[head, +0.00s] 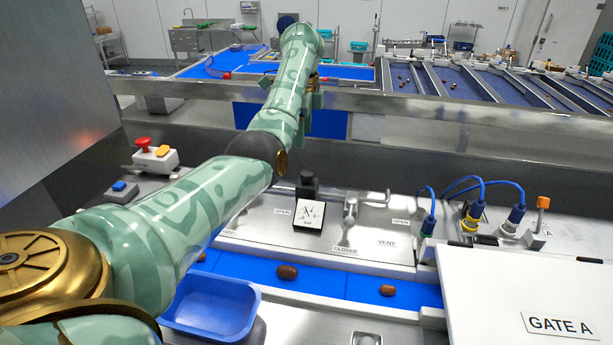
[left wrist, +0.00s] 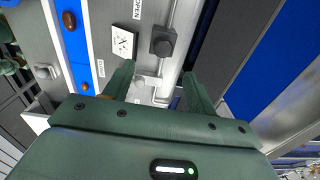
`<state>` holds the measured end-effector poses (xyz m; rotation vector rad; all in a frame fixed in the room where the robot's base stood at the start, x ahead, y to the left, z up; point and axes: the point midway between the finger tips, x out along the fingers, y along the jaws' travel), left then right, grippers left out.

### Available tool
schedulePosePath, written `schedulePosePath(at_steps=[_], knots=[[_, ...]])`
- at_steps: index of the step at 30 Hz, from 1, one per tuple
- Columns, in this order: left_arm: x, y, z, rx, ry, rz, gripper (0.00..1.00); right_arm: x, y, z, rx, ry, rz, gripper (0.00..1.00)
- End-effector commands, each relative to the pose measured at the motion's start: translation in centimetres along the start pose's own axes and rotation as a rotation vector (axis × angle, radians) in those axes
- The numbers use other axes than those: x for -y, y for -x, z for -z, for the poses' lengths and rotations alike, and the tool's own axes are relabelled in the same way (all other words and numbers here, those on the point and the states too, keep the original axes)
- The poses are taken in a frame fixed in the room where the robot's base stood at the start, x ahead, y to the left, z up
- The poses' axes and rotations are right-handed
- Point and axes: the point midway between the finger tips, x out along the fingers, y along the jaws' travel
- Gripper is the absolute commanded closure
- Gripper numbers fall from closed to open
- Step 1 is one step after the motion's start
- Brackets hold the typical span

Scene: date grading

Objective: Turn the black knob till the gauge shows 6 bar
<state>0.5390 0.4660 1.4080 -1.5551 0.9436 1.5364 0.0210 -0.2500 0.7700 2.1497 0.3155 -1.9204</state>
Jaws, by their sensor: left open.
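The black knob (head: 307,184) stands on the steel panel just behind the white square gauge (head: 309,214). Both also show in the left wrist view, the knob (left wrist: 163,42) beside the gauge (left wrist: 123,42). The gauge has a dark needle, but its figures are too small to read. My left gripper (left wrist: 158,82) is open, its two dark green fingers apart with nothing gripped. In the left wrist view the knob lies beyond the fingertips, apart from them. In the head view the gripper is far up, behind the panel's back edge and partly hidden by my arm. My right gripper is not in view.
A metal lever valve (head: 349,212) stands right of the gauge. Blue-cabled plugs (head: 471,215) and an orange-tipped switch (head: 540,220) are farther right. A blue belt (head: 324,279) with dates runs in front, with a blue tray (head: 213,303) and a white GATE A cover (head: 520,280) nearby.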

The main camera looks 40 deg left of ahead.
Motion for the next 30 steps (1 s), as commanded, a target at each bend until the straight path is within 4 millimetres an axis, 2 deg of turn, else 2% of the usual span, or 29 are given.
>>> schedulePosePath(at_steps=[1,3,12,18,26,29,30], knots=[[0.0,-2.6,0.0,0.004,-0.002,-0.005,0.44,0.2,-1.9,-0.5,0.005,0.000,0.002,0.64],[0.0,-4.4,0.1,0.004,-0.002,-0.005,0.44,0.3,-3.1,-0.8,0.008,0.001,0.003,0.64],[-0.1,-9.8,0.1,0.002,-0.002,-0.004,0.44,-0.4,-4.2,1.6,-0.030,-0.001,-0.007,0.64],[0.0,-11.3,0.1,0.001,-0.002,-0.003,0.44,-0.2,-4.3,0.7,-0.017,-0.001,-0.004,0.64],[0.0,-11.3,0.1,0.002,-0.001,-0.002,0.44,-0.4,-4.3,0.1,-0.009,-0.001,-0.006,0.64],[0.0,-11.3,0.1,0.002,-0.002,-0.002,0.69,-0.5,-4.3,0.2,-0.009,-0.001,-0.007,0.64],[0.0,-11.3,0.1,0.002,-0.002,-0.002,0.80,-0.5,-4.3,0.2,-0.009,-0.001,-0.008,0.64]])
